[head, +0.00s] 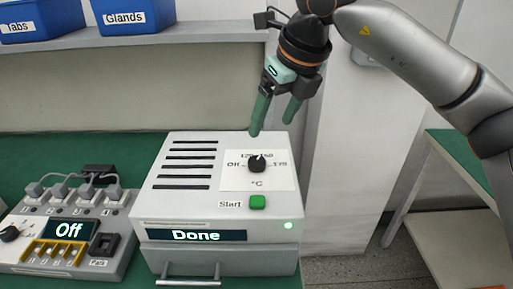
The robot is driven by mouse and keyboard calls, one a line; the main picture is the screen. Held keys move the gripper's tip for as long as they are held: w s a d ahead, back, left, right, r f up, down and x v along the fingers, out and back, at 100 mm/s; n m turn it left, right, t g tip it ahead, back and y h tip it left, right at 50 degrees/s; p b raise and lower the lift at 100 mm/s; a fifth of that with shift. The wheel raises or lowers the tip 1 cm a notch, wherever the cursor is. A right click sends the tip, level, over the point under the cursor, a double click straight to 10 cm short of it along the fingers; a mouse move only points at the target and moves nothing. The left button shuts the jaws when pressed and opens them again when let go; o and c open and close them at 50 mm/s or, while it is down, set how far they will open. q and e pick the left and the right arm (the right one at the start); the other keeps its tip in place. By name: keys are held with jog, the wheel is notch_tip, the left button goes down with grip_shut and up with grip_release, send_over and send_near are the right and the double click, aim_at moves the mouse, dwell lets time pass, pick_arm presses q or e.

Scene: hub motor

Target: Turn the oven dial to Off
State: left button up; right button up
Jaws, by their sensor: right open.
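The oven (165,215) is a white box on the green bench top, with slots in its top. Its black dial (257,164) sits on a white label plate with Off at left, 120 and 150 above and a partly readable mark at right. The dial's pointer seems to face up, nearer 150, but it is small. The oven display (196,235) reads Done. My right gripper (272,122) is open and empty, its green fingers pointing down above and behind the dial, apart from it. My left gripper is not in view.
A green Start button (257,202) and a lit green lamp (288,225) are on the oven. A drawer handle (188,281) is at its front. A charger unit (65,235) with its own Off display stands left. Blue bins (130,16) sit on the shelf.

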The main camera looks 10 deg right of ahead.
aim_at(257, 160)
jog(key=x, duration=1.1)
jog(key=shift+f, duration=0.25)
grip_shut()
